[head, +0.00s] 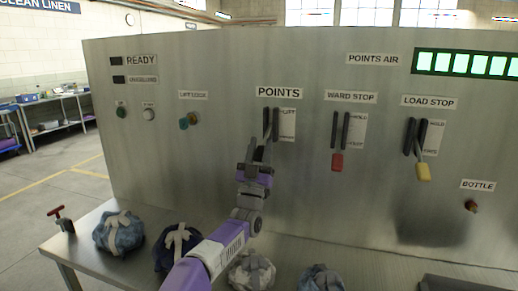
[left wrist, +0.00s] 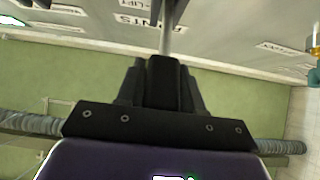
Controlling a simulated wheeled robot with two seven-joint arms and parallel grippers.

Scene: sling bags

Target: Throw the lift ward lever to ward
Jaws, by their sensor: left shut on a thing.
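The lever under the POINTS label has a dark upright slot (head: 275,122) in the metal panel. A plate (head: 288,124) beside it reads LIFT at the top; its lower word is too small to read surely. My left gripper (head: 257,153) is shut on the lever's end, just below and in front of the slot, and hides the handle in the head view. In the left wrist view the lever's metal rod (left wrist: 167,32) runs from the closed fingers (left wrist: 163,80) toward the panel. My right gripper is not in view.
Right of it are the red-handled WARD STOP lever (head: 337,161) and yellow-handled LOAD STOP lever (head: 423,171). A teal LIFT LOCK knob (head: 185,122) is to the left. Several tied bundles (head: 118,232) lie on the metal table below, near a red-handled fitting (head: 62,217).

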